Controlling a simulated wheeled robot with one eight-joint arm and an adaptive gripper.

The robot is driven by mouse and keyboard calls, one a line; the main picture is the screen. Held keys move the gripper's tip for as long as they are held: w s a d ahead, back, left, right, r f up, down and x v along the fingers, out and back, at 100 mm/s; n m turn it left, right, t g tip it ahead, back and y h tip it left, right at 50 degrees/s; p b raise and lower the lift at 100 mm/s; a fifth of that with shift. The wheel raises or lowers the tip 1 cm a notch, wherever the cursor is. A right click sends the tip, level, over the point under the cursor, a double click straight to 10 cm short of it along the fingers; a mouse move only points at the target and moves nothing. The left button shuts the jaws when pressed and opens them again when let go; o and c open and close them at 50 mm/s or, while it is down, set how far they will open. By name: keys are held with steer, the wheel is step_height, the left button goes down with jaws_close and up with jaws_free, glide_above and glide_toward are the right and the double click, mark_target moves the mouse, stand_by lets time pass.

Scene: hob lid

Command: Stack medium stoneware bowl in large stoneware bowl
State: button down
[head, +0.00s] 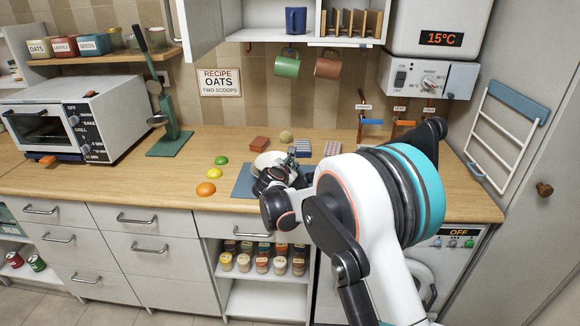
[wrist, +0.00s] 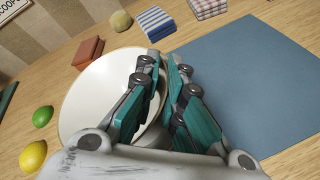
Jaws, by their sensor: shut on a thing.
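A cream stoneware bowl (wrist: 95,95) with a thin dark rim fills the left middle of the wrist view. It also shows in the head view (head: 262,160), partly behind my gripper, near the back left of the blue mat. My gripper (wrist: 162,62) reaches over the bowl's right side, its teal-padded fingers close together and shut on the bowl's wall. In the head view my gripper (head: 290,165) is partly hidden by my own wrist. Only one bowl shows clearly. I cannot tell whether it is the medium or the large one, or whether another is under or inside it.
The blue mat (wrist: 255,75) is bare to the bowl's right. A brick-red block (wrist: 88,53), a round yellowish thing (wrist: 120,20) and folded striped cloths (wrist: 156,22) lie behind. Mugs (head: 287,65) hang above.

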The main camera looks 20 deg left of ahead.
steer(key=c, duration=2)
jaws_free()
steer(key=shift+o, duration=0.2)
steer(key=shift+r, duration=0.1)
steer(key=shift+r+p, duration=0.3)
steer(key=shift+p, duration=0.05)
steer(key=p+v, duration=0.3)
steer(key=v, duration=0.9)
steer(key=shift+r, duration=0.2)
